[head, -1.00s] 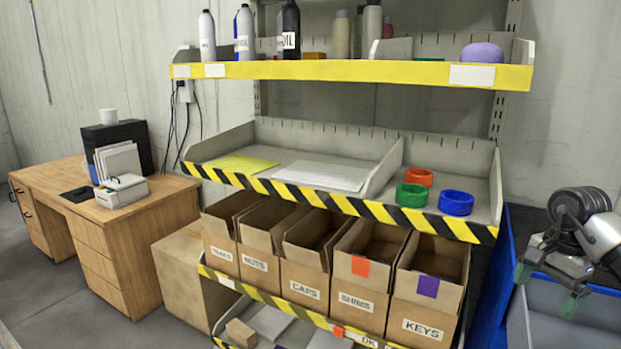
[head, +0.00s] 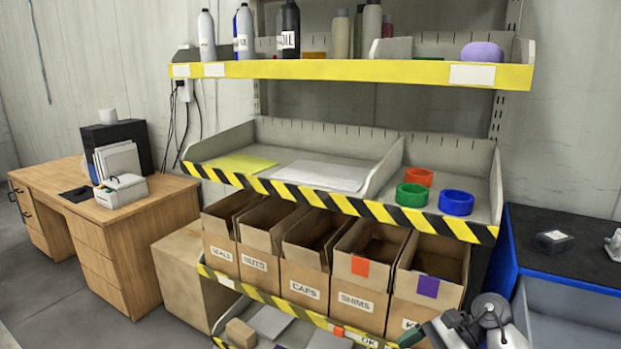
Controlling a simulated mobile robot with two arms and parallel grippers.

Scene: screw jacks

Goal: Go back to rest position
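My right gripper (head: 412,336) shows at the bottom edge, right of centre. One green fingertip is visible in front of the KEYS bin; the rest of the gripper is cut off by the frame, so its opening cannot be told. Nothing is seen held in the visible part. My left gripper is not in view.
A shelf rack has a striped middle shelf (head: 340,204) with green (head: 411,195), blue (head: 456,203) and red (head: 419,177) rings. Below are several labelled cardboard bins (head: 304,262). A wooden desk (head: 100,240) stands left.

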